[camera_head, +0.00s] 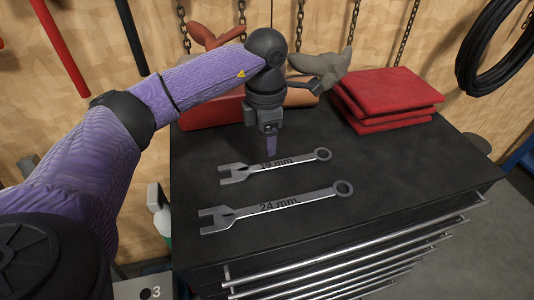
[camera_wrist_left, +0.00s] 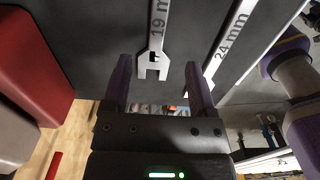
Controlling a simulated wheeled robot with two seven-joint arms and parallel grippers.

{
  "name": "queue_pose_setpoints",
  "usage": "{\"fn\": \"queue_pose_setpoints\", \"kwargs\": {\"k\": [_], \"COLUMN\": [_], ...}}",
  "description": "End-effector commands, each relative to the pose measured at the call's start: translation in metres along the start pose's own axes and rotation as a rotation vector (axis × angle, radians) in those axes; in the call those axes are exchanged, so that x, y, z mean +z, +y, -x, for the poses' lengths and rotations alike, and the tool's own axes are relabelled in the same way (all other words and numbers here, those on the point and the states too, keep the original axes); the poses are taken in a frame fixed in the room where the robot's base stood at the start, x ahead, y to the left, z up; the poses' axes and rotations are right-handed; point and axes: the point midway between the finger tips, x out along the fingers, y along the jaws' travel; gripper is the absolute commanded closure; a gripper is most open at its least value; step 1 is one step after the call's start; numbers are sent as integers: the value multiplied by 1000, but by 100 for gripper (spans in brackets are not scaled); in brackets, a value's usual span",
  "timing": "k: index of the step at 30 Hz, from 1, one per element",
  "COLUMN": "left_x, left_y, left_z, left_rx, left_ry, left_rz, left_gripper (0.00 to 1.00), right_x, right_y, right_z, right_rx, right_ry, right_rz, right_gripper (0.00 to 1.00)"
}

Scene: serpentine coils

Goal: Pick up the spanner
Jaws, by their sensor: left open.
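Two grey spanners lie flat on the black top of a tool cabinet. The smaller spanner, marked 19 mm (camera_head: 300,160), is farther back; the larger spanner, marked 24 mm (camera_head: 310,195), is nearer the front edge. My left gripper (camera_head: 271,150) points down by the 19 mm spanner's handle in the head view. In the left wrist view my left gripper (camera_wrist_left: 157,66) is open and empty, with the open-jaw end of the 19 mm spanner (camera_wrist_left: 152,63) showing between its fingers. The 24 mm spanner (camera_wrist_left: 232,35) shows beyond the right finger, which hides part of its jaw. My right gripper is not in view.
A stack of folded red cloths (camera_head: 385,95) lies at the back right of the cabinet top (camera_head: 420,160). A red object (camera_head: 205,115) and a grey glove (camera_head: 325,65) are behind my gripper. Chains hang against the wooden wall. The cabinet top's right side is clear.

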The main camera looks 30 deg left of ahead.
Motion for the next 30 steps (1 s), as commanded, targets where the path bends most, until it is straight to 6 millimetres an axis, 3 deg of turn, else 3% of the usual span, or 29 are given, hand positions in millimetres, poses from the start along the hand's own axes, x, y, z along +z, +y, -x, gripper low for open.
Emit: {"fn": "queue_pose_setpoints", "kwargs": {"k": [12,28,30], "left_x": [2,2,2], "left_y": [5,5,5], "left_z": [-73,-77,-77], "left_rx": [-1,0,0], "left_ry": [0,-2,-2], "left_rz": [0,0,0], "left_gripper": [26,26,39], "right_x": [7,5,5], "right_y": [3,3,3], "right_z": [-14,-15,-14], "right_rx": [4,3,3], "right_ry": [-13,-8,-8], "right_rz": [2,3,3], "right_gripper": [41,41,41]}}
